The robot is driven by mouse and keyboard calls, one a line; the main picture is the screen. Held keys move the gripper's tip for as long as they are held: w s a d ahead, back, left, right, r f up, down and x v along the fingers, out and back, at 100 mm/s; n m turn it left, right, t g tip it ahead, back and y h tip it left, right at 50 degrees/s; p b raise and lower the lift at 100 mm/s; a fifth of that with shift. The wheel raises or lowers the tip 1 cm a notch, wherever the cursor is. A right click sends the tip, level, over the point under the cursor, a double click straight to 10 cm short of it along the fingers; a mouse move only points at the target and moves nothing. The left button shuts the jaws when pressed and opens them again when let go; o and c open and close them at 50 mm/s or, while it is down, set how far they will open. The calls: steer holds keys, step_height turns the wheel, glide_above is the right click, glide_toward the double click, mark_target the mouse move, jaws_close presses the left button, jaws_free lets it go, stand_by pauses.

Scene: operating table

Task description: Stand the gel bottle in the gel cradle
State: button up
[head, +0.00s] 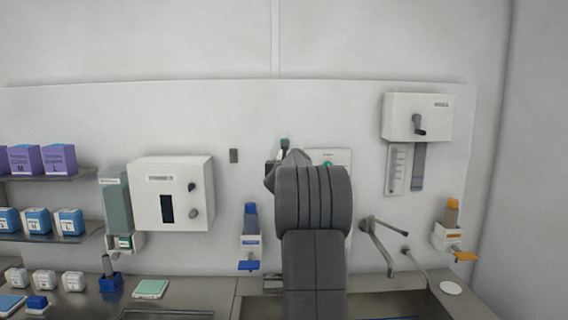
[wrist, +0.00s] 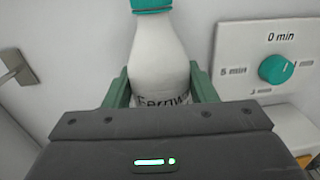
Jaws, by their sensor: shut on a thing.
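A white bottle (wrist: 160,60) with a teal cap and dark lettering, which I take to be the gel bottle, fills the middle of the wrist view. My gripper (wrist: 160,92) has its green fingers on both sides of the bottle and is shut on it. The bottle looks roughly upright, close to the pale wall. Its lower part is hidden behind the gripper body. In the head view, a small teal cap (head: 284,141) shows above my grey arm, which hides most of the gripper. I cannot make out a gel cradle; it may be behind the arm.
A dial panel (wrist: 282,62) is right of the bottle. On the wall are a white box (head: 173,194), a blue-bottle dispenser (head: 250,241), an orange-bottle dispenser (head: 446,238) and a tap (head: 380,240) over a sink. Shelves with boxes (head: 60,160) stand at the left.

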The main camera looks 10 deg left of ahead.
steer(key=shift+f+b, duration=0.55)
steer(key=shift+f, duration=0.1)
stand_by(0.4)
steer(key=o, duration=1.3)
steer(key=s+b, duration=0.1)
steer(key=s, duration=0.3)
steer(key=s+d+b, duration=0.1)
steer(key=s+b, duration=0.1)
steer(key=s, duration=0.3)
steer(key=s+b, duration=0.2)
steer(key=s, duration=0.3)
steer(key=shift+d, duration=0.35)
steer(key=shift+w, duration=0.15)
